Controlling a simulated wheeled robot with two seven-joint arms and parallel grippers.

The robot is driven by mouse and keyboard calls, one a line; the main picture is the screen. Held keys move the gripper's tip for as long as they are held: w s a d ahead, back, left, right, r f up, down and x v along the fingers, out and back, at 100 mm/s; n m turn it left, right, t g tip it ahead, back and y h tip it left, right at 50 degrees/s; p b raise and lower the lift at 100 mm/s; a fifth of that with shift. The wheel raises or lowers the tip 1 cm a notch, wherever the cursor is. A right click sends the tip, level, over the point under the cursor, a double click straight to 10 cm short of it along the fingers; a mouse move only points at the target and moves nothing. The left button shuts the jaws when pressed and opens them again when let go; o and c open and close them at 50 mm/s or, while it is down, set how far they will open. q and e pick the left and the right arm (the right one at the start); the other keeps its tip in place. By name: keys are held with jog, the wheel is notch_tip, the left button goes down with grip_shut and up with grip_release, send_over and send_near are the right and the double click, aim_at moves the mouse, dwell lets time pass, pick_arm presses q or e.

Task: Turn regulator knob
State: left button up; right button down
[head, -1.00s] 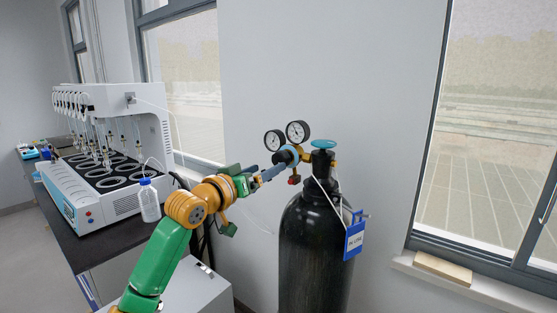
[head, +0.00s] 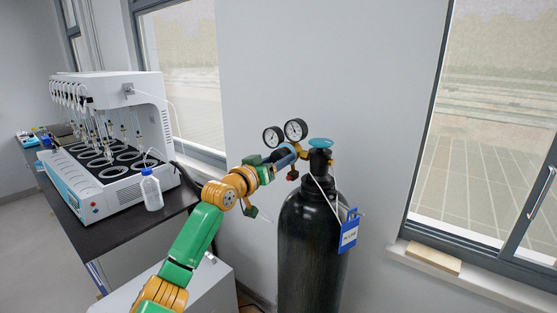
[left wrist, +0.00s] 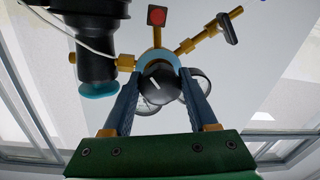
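The regulator, with two round gauges (head: 296,129), sits beside the teal-topped valve of the black gas cylinder (head: 312,240). Its black round knob (left wrist: 157,85) with a white mark faces the left wrist camera. My left gripper (head: 287,156) reaches the regulator from the left. In the left wrist view its two blue fingers (left wrist: 160,80) stand wide apart, one on each side of the knob, with the knob between them near the tips. Any gap or contact at the knob's sides is too small to make out. In the head view the fingers hide most of the knob. My right gripper is not in view.
A blue tag (head: 349,230) hangs on the cylinder's right side. A white distiller (head: 112,150) and a clear bottle (head: 151,190) stand on the dark bench at left. A wall is close behind the regulator. Windows are on both sides.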

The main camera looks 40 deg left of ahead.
pick_arm(q)
jog(key=c, duration=0.3)
jog(key=shift+n, duration=0.4)
jog(key=shift+c, duration=0.5)
jog(key=o, duration=1.4)
jog(key=shift+c, duration=0.2)
jog(key=shift+s+f+b, duration=0.15)
jog(key=shift+s+b, duration=0.05)
jog(key=shift+b, duration=0.1)
jog(key=s+d+b, duration=0.1)
jog(key=s+b, duration=0.4)
jog(key=s, duration=0.1)
jog(key=shift+s, duration=0.3)
jog(key=shift+d, duration=0.1)
